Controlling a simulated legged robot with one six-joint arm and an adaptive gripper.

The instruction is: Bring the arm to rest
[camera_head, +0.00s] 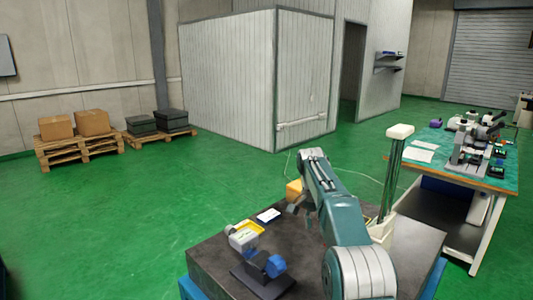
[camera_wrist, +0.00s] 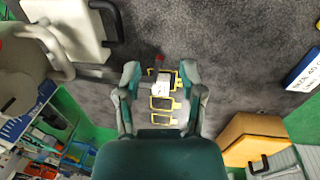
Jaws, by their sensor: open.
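My gripper (camera_wrist: 160,88) shows in the wrist view with its two fingers spread apart and nothing held between them. Beyond and between the fingertips are small yellow-framed dark pieces (camera_wrist: 162,103) and a pale piece, over a dark tabletop. I cannot tell their exact distance from the fingers. In the head view my arm reaches up and bends over the dark table (camera_head: 215,258); the gripper end is small and partly hidden there.
A cluttered workbench (camera_head: 422,155) stands right; green floor is open left.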

